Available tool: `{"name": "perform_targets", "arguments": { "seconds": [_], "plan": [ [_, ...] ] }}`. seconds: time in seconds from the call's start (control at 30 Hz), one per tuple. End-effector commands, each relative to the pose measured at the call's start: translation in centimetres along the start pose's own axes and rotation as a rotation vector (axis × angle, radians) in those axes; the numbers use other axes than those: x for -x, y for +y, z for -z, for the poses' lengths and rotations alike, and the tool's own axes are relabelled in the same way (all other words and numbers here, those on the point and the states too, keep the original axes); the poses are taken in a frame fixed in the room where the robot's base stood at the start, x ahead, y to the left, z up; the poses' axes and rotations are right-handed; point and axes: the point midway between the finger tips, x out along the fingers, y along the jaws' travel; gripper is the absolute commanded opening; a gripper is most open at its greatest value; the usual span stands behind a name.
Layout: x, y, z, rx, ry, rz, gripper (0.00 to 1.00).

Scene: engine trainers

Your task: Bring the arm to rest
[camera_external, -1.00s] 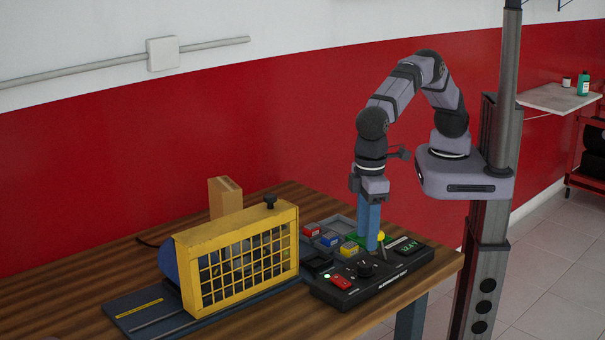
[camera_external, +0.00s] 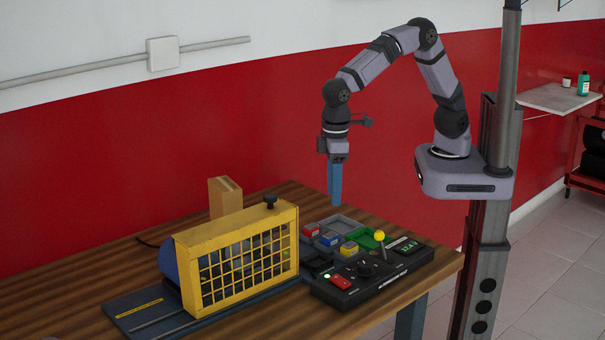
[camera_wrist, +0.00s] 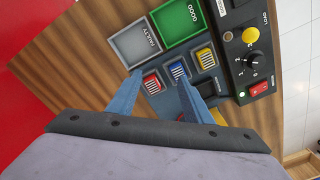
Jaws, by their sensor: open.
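My gripper (camera_external: 335,187) hangs pointing down above the back part of the bench, over the tray area and clear of the table. In the wrist view its two blue fingers (camera_wrist: 160,100) are spread apart with nothing held between them. Below them lie a red block (camera_wrist: 153,82), a blue block (camera_wrist: 178,70) and a yellow block (camera_wrist: 206,58) in a row of slots. My arm is bent upward and reaches out from its base on the column at the right.
A black control panel (camera_external: 345,293) has a yellow-knobbed lever (camera_external: 379,236) and a red switch (camera_external: 341,282). Green (camera_wrist: 176,21) and grey (camera_wrist: 135,45) trays lie behind the blocks. A yellow cage guard (camera_external: 240,262) and a cardboard box (camera_external: 226,197) stand left. The air around my gripper is free.

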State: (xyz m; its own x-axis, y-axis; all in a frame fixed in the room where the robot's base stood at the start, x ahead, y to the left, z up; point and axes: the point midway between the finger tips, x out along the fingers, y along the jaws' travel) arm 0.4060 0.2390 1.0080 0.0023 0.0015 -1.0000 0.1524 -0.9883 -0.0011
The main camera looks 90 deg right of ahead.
Motion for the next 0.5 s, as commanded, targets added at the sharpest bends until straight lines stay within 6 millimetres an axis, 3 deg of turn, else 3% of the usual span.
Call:
{"name": "perform_targets", "arguments": {
  "seconds": [0.03, 0.2, 0.33, 0.5],
  "plan": [
    [0.1, 3.4, -0.7, -0.027, 0.000, 0.000, 0.46],
    [-0.6, 12.1, -4.5, -0.077, 0.000, -0.001, 0.46],
    [-1.5, 16.9, -8.5, -0.109, 0.000, -0.001, 0.46],
    [-2.7, 20.3, -13.1, -0.140, -0.001, -0.002, 0.46]
  ]
}}
